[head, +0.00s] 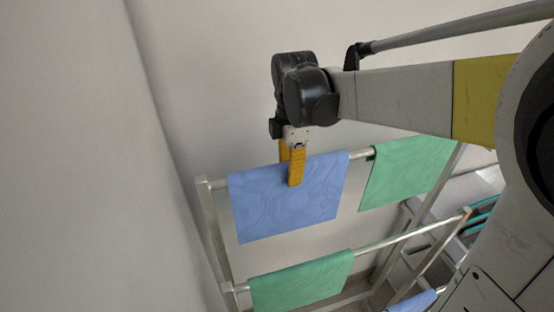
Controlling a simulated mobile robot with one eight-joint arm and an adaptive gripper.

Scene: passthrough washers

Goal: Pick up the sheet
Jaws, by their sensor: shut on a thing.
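A blue sheet (265,210) hangs over the top rail of a drying rack (207,215), near its left end. My gripper (291,180) comes down from above at the sheet's top edge. One yellow finger lies in front of the sheet and the other is behind it, its lower part hidden. The gripper is shut on the blue sheet, which still lies over the rail.
A green sheet (405,172) hangs on the same rail to the right. Another green sheet (300,283) hangs on the lower rail, with a blue cloth (413,302) at lower right. A bare wall (70,150) stands close on the left.

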